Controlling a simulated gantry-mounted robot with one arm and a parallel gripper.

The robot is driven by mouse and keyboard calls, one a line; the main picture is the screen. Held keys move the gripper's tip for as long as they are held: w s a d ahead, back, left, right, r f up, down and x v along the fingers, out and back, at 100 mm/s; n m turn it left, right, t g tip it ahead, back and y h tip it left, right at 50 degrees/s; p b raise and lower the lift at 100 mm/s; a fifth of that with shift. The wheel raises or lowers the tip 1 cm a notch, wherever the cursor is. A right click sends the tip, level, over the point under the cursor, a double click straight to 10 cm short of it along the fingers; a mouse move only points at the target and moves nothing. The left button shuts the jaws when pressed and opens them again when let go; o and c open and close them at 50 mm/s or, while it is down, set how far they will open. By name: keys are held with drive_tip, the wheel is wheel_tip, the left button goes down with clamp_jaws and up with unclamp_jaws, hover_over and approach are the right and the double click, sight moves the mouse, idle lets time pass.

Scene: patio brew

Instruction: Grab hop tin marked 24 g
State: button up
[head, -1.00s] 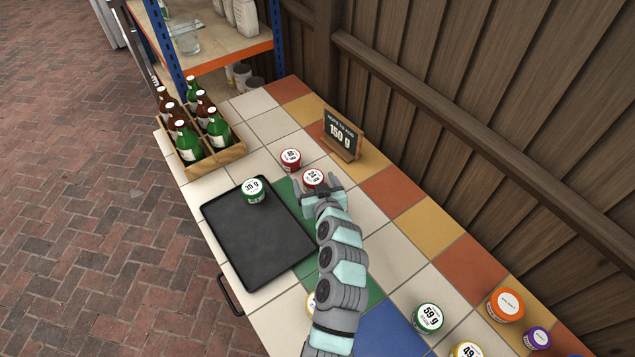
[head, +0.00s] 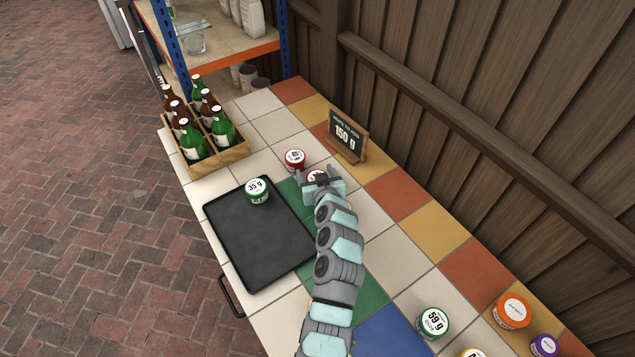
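A small tin with a white-topped lid and red rim (head: 316,174) stands on the tiled counter at my gripper. It is partly hidden by the gripper, and its mark is too small and covered to read surely. My gripper (head: 318,176) is at this tin, with its fingers spread wide to either side of it. I see no clear contact. Another red tin (head: 295,160) stands just behind and to the left, its mark hard to read. A green tin marked 35 g (head: 258,191) sits on the black tray (head: 262,243).
A chalkboard sign reading 150 g (head: 346,138) stands behind the tins, near the wooden wall. A bottle crate (head: 224,158) is at the left. A green 59 g tin (head: 432,322), an orange tin (head: 512,311) and a purple tin (head: 543,346) stand at the lower right.

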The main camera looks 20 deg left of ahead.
drive_tip(key=c, duration=1.2)
drive_tip(key=shift+r, duration=0.1)
